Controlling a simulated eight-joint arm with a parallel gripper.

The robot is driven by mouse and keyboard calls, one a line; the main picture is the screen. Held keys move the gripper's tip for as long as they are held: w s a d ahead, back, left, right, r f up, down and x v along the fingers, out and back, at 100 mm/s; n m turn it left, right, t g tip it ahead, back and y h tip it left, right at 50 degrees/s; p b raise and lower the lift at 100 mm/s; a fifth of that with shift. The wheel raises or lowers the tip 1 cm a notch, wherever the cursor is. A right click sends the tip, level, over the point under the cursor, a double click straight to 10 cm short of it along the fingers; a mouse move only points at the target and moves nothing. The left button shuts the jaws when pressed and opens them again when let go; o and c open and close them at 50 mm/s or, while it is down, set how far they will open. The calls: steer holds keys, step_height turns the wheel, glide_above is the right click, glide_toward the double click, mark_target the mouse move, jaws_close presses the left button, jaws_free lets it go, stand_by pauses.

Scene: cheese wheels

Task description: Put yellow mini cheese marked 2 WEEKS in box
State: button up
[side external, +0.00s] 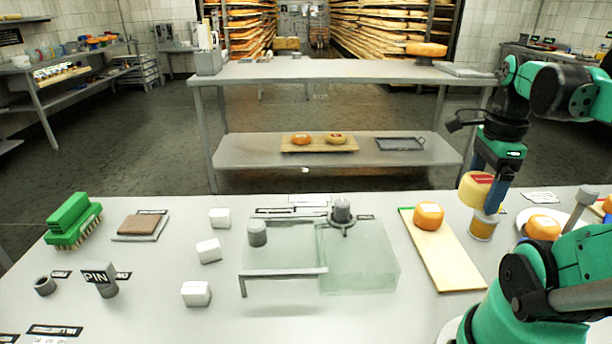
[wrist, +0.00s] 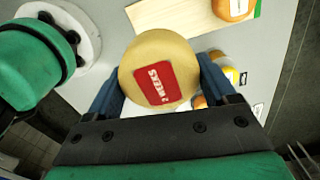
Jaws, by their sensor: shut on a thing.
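The yellow mini cheese (side external: 471,192) is a pale yellow disc with a red label. In the wrist view the label on the cheese (wrist: 147,58) reads 2 WEEKS. My gripper (side external: 487,192) is shut on it, with a blue finger on either side in the wrist view (wrist: 163,78). The cheese is held above the right part of the table, right of the wooden board. A clear, greenish, low box-like container (side external: 375,272) stands mid-table, left of the board and apart from the cheese.
An orange cheese (side external: 429,216) sits on the wooden board (side external: 452,262). Another orange cheese (side external: 543,228) is on a plate to the right. A grey knobbed piece (side external: 342,211) stands at the container's back edge. White cubes (side external: 209,250) lie left.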

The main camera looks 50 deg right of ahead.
step_height(320, 180, up, 5)
steer(key=shift+f, duration=0.1)
steer(key=shift+w+r, duration=0.25)
steer(key=shift+w, duration=0.05)
steer(key=w+a+n, duration=0.4)
steer(key=w+n, duration=0.1)
steer(key=w, duration=0.3)
steer(key=n, duration=0.4)
glide_above(352, 260)
step_height(352, 260, down, 20)
steer(key=shift+r, duration=0.1)
steer(key=shift+f, duration=0.25)
steer(key=o, duration=1.2)
